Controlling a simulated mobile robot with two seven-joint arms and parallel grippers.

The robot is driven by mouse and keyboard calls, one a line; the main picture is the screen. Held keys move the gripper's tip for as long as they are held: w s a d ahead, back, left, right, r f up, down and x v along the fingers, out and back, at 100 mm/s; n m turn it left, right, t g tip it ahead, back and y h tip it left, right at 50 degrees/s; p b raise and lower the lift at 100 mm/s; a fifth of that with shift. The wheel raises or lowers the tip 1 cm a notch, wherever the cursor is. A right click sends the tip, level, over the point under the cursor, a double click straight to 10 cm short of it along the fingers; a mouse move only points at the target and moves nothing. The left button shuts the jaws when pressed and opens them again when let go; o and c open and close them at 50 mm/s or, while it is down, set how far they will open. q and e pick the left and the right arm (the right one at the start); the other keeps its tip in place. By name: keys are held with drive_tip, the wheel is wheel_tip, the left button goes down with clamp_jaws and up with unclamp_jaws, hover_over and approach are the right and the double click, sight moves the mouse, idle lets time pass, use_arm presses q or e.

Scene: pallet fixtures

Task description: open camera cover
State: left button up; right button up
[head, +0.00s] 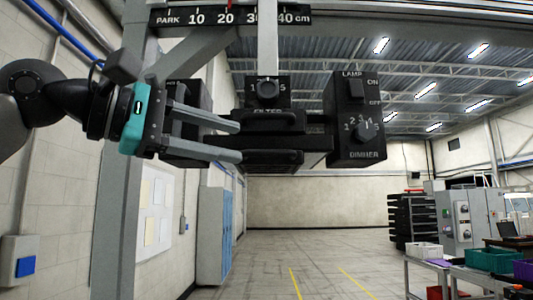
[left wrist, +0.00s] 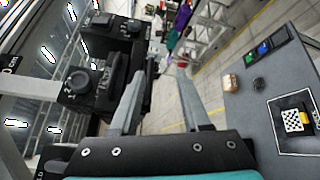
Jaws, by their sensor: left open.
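A black camera-like fixture hangs in the middle of the head view, with a filter housing (head: 267,90) that has a numbered knob. Below it are two bar handles, an upper handle (head: 272,118) and a lower handle (head: 275,157). I cannot tell which part is the camera cover. My left gripper (head: 239,141) comes in from the left, open, its two grey fingers pointing right at the handles. I cannot tell whether they touch. In the left wrist view its fingers (left wrist: 161,72) are apart with nothing between them, and the fixture (left wrist: 85,85) lies to their left. My right gripper is not in view.
A lamp and dimmer box (head: 357,118) sits right of the handles. A scale bar (head: 230,17) runs above, and a grey post (head: 120,220) stands at left. The left wrist view shows a grey table (left wrist: 262,95) with a checkered target (left wrist: 293,121).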

sight(263, 152)
use_arm(q)
drive_tip(key=a+r+t+y, duration=0.2)
drive_tip(key=a, duration=0.2)
drive_tip(key=p+x, duration=0.3)
drive_tip(key=x, duration=1.1)
drive_tip(key=shift+w+d+f, duration=0.15)
drive_tip(key=shift+w, duration=0.05)
drive_tip(key=shift+c, duration=0.3)
clamp_jaws()
idle(0.5)
